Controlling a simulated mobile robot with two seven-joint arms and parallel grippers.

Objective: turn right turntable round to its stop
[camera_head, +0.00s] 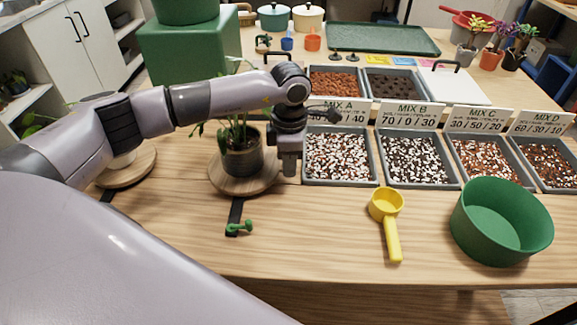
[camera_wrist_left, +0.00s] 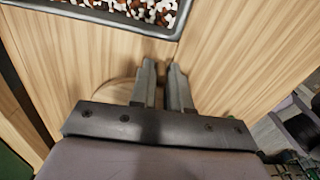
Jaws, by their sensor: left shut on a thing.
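The right turntable (camera_head: 222,183) is a round wooden disc carrying a plant in a dark pot (camera_head: 242,160). Part of its disc also shows in the left wrist view (camera_wrist_left: 122,92), behind my fingers. My left gripper (camera_head: 289,168) points down at the disc's right edge, with its fingers close together (camera_wrist_left: 163,78). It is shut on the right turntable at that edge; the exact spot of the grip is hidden. A black strip (camera_head: 236,212) with a green knob (camera_head: 239,228) lies in front of the disc. My right gripper is not in view.
The left turntable (camera_head: 130,172) is partly behind my left arm. Grey trays of mix (camera_head: 336,158) stand close to the right of the gripper. A yellow scoop (camera_head: 386,207) and a green bowl (camera_head: 500,222) are further right. The front middle of the table is clear.

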